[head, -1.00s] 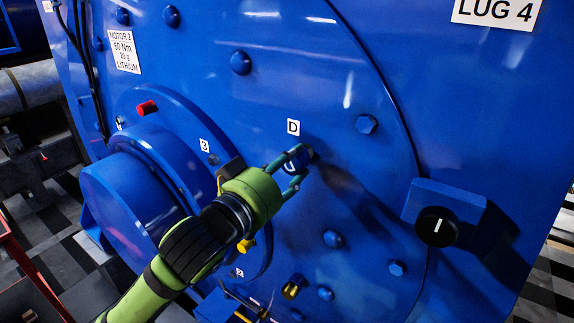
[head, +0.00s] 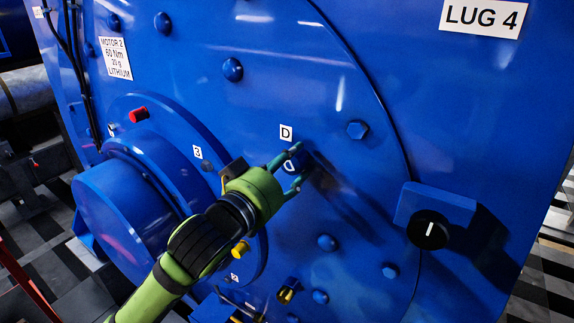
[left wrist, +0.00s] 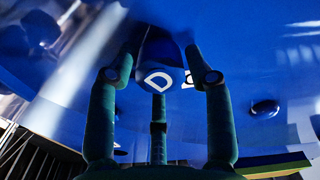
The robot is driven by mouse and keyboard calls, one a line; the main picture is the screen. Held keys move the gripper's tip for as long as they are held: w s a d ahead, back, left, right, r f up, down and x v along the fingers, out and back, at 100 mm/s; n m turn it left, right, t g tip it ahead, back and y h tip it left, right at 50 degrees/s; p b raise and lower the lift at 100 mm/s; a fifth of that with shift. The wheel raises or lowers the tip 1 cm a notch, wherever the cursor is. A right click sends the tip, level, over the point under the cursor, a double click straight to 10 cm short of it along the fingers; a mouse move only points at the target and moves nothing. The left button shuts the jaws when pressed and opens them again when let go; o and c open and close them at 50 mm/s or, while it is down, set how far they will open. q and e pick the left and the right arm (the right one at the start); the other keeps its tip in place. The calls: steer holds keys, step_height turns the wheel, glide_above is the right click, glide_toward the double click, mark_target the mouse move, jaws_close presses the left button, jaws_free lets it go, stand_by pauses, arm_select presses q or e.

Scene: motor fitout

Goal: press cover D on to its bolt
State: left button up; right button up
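Cover D (head: 290,167) is a small blue cap with a white letter D on its end. It sits between the fingers of my left gripper (head: 297,167), close to the blue motor face just below the white D label (head: 286,132). In the left wrist view the cover (left wrist: 158,80) shows its D towards the camera, with fingers of the left gripper (left wrist: 160,70) closed around it on both sides and below. The bolt behind the cover is hidden, so I cannot tell whether they touch. My right gripper is not in view.
A black knob on a blue box (head: 429,229) juts out to the right. The round blue motor housing (head: 122,205) sticks out at the left, with a red cap (head: 139,114) and a yellow cap (head: 240,249) near it. Several blue bolts dot the face.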

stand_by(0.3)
arm_select(q)
steer(key=v, duration=0.7)
steer(key=shift+s, duration=0.2)
steer(key=shift+a, duration=0.1)
